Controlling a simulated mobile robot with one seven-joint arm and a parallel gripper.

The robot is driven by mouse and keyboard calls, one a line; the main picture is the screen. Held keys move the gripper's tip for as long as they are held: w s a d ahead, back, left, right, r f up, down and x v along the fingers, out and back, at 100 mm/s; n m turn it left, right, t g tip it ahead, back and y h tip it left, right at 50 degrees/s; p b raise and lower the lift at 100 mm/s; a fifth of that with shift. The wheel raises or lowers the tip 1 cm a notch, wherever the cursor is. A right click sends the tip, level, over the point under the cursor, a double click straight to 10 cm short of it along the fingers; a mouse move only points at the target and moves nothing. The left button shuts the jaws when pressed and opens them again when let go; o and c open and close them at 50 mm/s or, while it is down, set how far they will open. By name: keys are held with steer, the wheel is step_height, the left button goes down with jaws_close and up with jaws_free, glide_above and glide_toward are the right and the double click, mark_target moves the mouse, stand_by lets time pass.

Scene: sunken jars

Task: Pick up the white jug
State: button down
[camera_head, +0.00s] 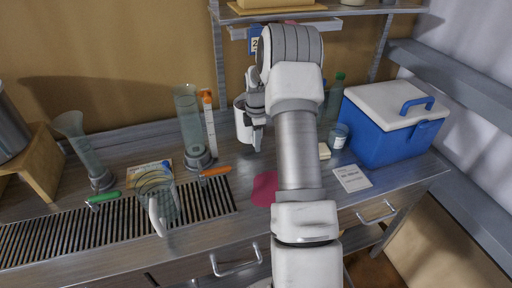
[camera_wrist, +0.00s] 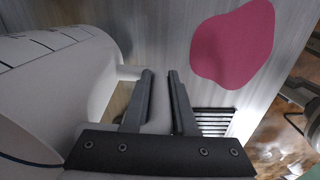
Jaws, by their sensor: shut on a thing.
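The white jug (camera_head: 242,121) is near the back of the bench, partly hidden behind my gripper (camera_head: 257,140). In the wrist view the white jug (camera_wrist: 60,80) fills the left side, with dark measuring lines on its wall. Its handle passes between the two fingers of my gripper (camera_wrist: 160,80), which are shut on it. I cannot tell whether the jug's base touches the bench.
A glass cylinder (camera_head: 188,120) and an orange-capped tube (camera_head: 209,125) stand left of the jug. A clear jug (camera_head: 156,200) is by the slatted drain. A blue cooler (camera_head: 385,135) stands right. A pink mat (camera_head: 265,189) lies in front.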

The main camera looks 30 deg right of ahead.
steer(key=s+d+r, duration=0.4)
steer(key=s+r, duration=0.2)
steer(key=s, duration=0.4)
steer(key=shift+s+r, duration=0.25)
steer(key=shift+r, duration=0.1)
steer(key=shift+d, duration=0.1)
stand_by(0.4)
steer(key=c, duration=1.4)
jaws_free()
steer(key=shift+c, duration=0.2)
jaws_close()
steer(key=shift+s, duration=0.1)
